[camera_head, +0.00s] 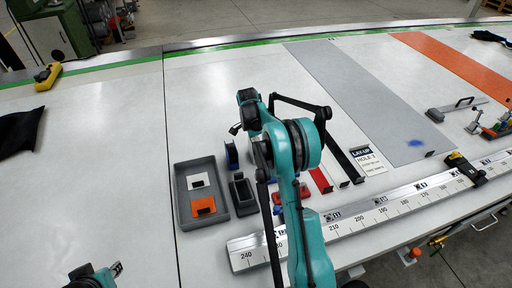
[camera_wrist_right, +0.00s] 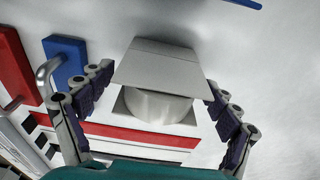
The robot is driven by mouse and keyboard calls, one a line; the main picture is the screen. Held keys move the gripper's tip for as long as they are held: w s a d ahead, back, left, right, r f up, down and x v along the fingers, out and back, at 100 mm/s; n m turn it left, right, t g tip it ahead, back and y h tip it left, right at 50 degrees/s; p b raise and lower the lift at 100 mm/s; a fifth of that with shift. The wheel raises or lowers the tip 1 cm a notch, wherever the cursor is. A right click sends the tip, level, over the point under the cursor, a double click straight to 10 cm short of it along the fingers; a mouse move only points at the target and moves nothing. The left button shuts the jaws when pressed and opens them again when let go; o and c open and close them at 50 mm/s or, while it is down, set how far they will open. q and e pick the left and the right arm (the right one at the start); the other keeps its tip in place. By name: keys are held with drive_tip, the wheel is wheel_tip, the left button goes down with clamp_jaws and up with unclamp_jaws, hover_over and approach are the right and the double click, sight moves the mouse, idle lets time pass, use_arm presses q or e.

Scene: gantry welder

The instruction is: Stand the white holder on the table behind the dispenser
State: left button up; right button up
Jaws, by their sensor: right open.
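In the right wrist view a pale white piece with a tilted flat plate (camera_wrist_right: 160,65) and a rounded body (camera_wrist_right: 155,105) below it lies between the fingers of my right gripper (camera_wrist_right: 158,85). It looks like the white holder. The fingers are spread, one on each side, with gaps visible. In the head view my right arm hides this spot. A black desk piece (camera_head: 242,191), possibly the dispenser, stands right of the tray, with a blue piece (camera_head: 231,154) behind it. I cannot tell which is the dispenser. Part of my left arm (camera_head: 97,276) shows at the bottom left; its jaw state is unclear.
A grey tray (camera_head: 182,206) holds a white card piece (camera_head: 198,181) and an orange one (camera_head: 203,207). A long ruler bar (camera_head: 345,217) runs along the front. Red and black strips (camera_head: 321,180) and a label sheet (camera_head: 368,161) lie right of my arm.

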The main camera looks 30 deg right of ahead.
drive_tip(key=shift+r, duration=0.25)
drive_tip(key=r, duration=0.3)
drive_tip(key=a+r+p, duration=0.1)
drive_tip(key=r, duration=0.3)
drive_tip(key=r+p, duration=0.1)
drive_tip(key=r, duration=0.3)
drive_tip(key=shift+w+a+r, duration=0.15)
drive_tip(key=shift+a+r, duration=0.05)
drive_tip(key=s+a+r+n+t, duration=0.4)
drive_tip(key=s+a+r+n, duration=0.6)
drive_tip(key=s+a, duration=0.35)
drive_tip(key=s+a+f+n+t, duration=0.1)
drive_tip(key=s+a+f+n, duration=0.2)
drive_tip(key=s+n, duration=0.2)
drive_tip(key=s+a+f+n+t+y, duration=0.1)
drive_tip(key=s+a+f+n+t, duration=0.1)
drive_tip(key=s, duration=0.8)
drive_tip(key=a+f+n, duration=0.1)
drive_tip(key=a+n, duration=0.1)
drive_tip(key=n, duration=0.1)
drive_tip(key=shift+s+n+t, duration=0.25)
drive_tip(key=shift+n+t, duration=0.05)
drive_tip(key=shift+n, duration=0.1)
